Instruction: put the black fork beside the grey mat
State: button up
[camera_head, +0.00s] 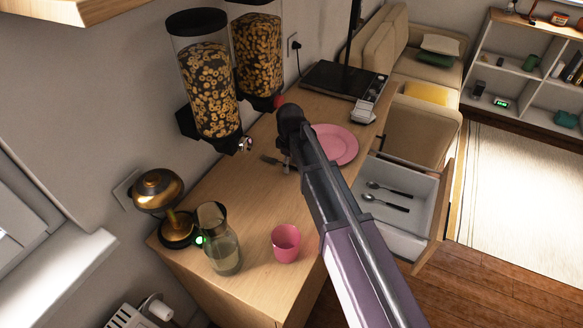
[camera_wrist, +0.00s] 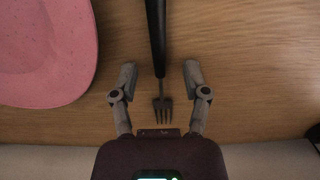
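The black fork (camera_wrist: 155,35) lies on the wooden counter. Its dark handle runs up out of the wrist view, and its tines point toward my gripper's palm. My gripper (camera_wrist: 160,70) is open, with one finger on each side of the fork and a gap on both sides. I see no grey mat in either view.
A pink plate (camera_head: 336,145) lies beside the fork; it also shows in the wrist view (camera_wrist: 40,50). A pink cup (camera_head: 285,243), a glass jug (camera_head: 222,245) and a brass lamp (camera_head: 158,190) stand nearer. Cereal dispensers (camera_head: 207,95) hang above. A drawer (camera_head: 425,188) with spoons is open.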

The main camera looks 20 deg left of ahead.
grip_shut()
jog(key=shift+r, duration=0.15)
notch_tip(320, 180, up, 2)
jog(key=p, duration=0.3)
jog(key=shift+r, duration=0.25)
jog(key=s+d, duration=0.3)
jog(key=s, duration=0.1)
jog(key=s+d+r+p, duration=0.1)
jog(key=s+d, duration=0.1)
jog(key=s, duration=0.3)
jog(key=s+d+r+p, duration=0.1)
jog(key=s+d, duration=0.2)
jog(key=s, duration=0.1)
jog(key=shift+s+d+r, duration=0.1)
jog(key=shift+s+d, duration=0.1)
jog(key=shift+d, duration=0.15)
